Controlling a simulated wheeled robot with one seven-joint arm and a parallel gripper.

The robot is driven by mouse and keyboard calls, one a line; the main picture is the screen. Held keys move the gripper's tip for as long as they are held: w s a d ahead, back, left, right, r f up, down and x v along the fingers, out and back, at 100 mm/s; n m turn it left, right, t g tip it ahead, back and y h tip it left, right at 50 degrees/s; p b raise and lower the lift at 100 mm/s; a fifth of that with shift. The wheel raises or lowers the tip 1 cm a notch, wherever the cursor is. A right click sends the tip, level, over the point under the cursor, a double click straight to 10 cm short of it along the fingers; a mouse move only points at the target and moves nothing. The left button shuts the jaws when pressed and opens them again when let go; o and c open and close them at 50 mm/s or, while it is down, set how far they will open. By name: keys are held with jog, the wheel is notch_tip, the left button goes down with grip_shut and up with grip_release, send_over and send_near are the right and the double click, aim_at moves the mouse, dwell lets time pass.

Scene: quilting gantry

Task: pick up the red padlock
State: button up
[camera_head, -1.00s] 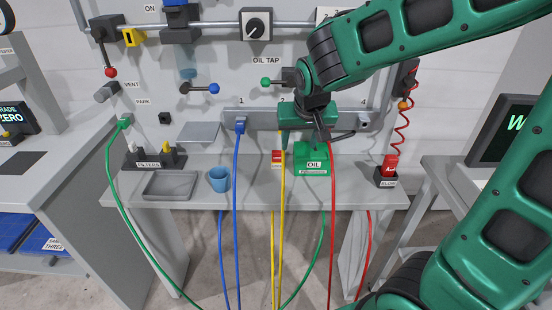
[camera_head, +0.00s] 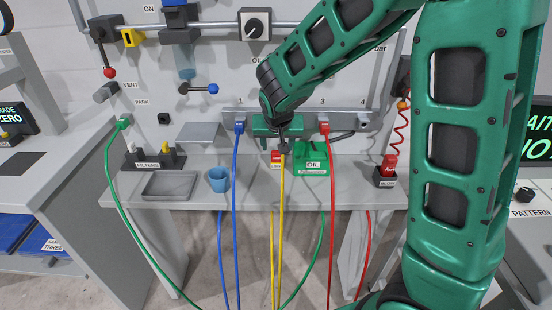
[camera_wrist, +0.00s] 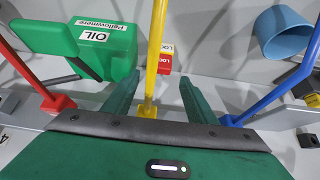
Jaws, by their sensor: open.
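The red padlock (camera_head: 277,157) appears as a small red block with a white label, on the bench behind the yellow cable. In the wrist view the red block (camera_wrist: 165,58) shows beyond the fingertips, its label partly readable as "LOC", and the yellow cable (camera_wrist: 156,45) covers its left part. My gripper (camera_head: 284,148) is just above and right of it in the head view. In the wrist view my gripper (camera_wrist: 160,80) is open, its two green fingers apart and nothing held. The yellow cable runs through the space between the fingers in that view. I cannot tell the exact distance to the padlock.
The green oil can (camera_head: 312,158) stands close on the right. A red cable (camera_head: 331,200) and a blue cable (camera_head: 236,200) hang on either side. A blue cup (camera_head: 219,180) and grey tray (camera_head: 170,185) are left. The front of the bench (camera_head: 300,192) is mostly clear.

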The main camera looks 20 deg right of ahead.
aim_at(277, 152)
jog(key=shift+x, duration=2.3)
jog(key=shift+s+a, duration=0.1)
jog(key=shift+c, duration=0.4)
grip_shut()
